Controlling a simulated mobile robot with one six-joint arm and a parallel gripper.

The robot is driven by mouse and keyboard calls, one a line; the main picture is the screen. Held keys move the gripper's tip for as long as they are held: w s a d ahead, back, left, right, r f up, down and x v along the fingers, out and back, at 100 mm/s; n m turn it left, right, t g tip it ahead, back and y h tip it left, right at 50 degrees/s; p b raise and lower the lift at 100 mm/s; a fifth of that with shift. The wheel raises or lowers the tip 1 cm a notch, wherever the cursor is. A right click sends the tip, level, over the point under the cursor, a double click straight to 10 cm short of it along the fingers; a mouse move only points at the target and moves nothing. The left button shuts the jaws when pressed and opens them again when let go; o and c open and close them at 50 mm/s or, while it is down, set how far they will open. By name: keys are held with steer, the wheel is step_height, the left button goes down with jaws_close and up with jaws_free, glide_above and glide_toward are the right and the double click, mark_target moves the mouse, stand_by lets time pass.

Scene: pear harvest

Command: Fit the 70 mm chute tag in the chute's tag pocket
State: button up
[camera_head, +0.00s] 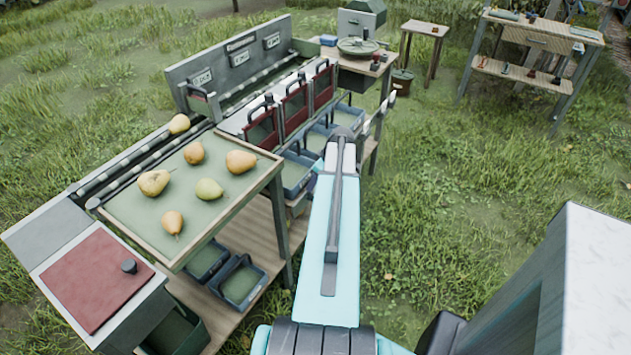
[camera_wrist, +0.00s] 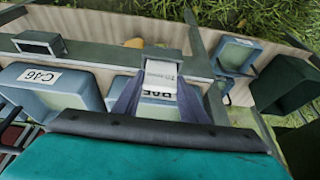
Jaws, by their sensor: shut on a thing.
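In the wrist view my gripper (camera_wrist: 159,97) is shut on a white tag (camera_wrist: 160,82) with dark print, held between two bluish fingers. The print is too small and turned to read fully. The tag's far end overlaps a small grey holder (camera_wrist: 172,54) on the grey rail, which looks like a tag pocket. I cannot tell whether the tag is inside it or only in front of it. A similar grey holder (camera_wrist: 40,41), empty-looking, sits further left on the rail. In the head view my arm reaches toward the chutes and hides the gripper and tag.
A blue-grey bin (camera_wrist: 65,84) labelled C-46 stands left of my gripper, another bin (camera_wrist: 237,54) to the right. In the head view, a sorting tray (camera_head: 138,216) holds several pears. Red-fronted chutes (camera_head: 295,107) line the bench. Grass lies open to the right.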

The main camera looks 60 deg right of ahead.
steer(key=shift+f, duration=0.3)
steer(key=o, duration=1.6)
steer(key=shift+r, duration=0.1)
steer(key=shift+r+p, duration=1.15)
steer(key=shift+r, duration=1.8)
